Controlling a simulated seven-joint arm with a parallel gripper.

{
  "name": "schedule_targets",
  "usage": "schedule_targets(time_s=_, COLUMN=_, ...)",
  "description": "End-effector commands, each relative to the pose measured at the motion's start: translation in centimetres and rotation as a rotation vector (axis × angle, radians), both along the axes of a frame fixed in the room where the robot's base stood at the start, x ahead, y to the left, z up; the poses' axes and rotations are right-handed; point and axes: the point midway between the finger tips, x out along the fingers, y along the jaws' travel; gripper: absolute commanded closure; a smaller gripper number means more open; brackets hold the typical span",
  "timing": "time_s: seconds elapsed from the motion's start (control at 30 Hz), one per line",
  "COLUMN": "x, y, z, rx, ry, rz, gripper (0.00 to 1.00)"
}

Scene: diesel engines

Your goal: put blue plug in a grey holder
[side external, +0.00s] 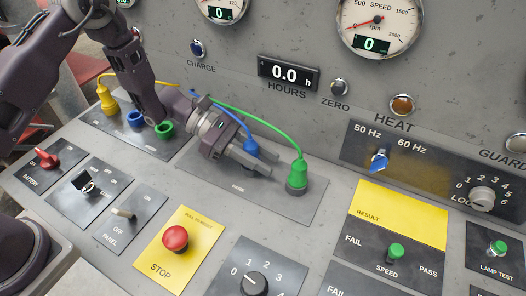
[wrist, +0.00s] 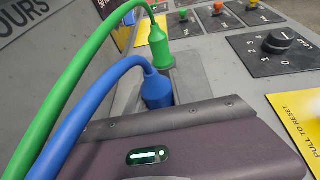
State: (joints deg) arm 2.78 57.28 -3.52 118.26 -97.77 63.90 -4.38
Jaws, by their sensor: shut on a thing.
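The blue plug (side external: 250,149), with a blue cable, is at the grey PARK panel (side external: 318,203). My gripper (side external: 261,165) is shut on the blue plug, low over that panel. The wrist view also shows the blue plug (wrist: 157,90) just beyond my gripper's body, its lower end hidden. I cannot tell whether it sits in a grey holder. The green plug (side external: 297,173) stands upright in a grey holder (side external: 297,189) to the right of my gripper; it also shows in the wrist view (wrist: 159,46).
A yellow plug (side external: 106,98) stands at the left panel, beside an empty blue socket (side external: 135,118) and a green socket (side external: 164,129). The green cable (side external: 245,116) arches behind my gripper. A red stop button (side external: 175,238) stands in front.

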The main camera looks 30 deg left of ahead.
Motion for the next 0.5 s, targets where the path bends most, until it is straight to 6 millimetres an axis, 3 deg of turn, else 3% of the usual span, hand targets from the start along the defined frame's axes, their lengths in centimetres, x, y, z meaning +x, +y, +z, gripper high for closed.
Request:
schedule_targets(time_s=0.3, x=0.02, y=-0.01, z=-0.13, rx=0.000, ry=-0.001, rz=0.000, gripper=1.00)
schedule_targets(time_s=0.33, x=0.02, y=-0.01, z=-0.13, rx=0.000, ry=-0.001, rz=0.000, gripper=0.66)
schedule_targets(time_s=0.43, x=0.02, y=-0.01, z=-0.13, rx=0.000, ry=-0.001, rz=0.000, gripper=0.47)
schedule_targets(time_s=0.5, x=0.01, y=-0.01, z=-0.13, rx=0.000, ry=-0.001, rz=0.000, gripper=0.47)
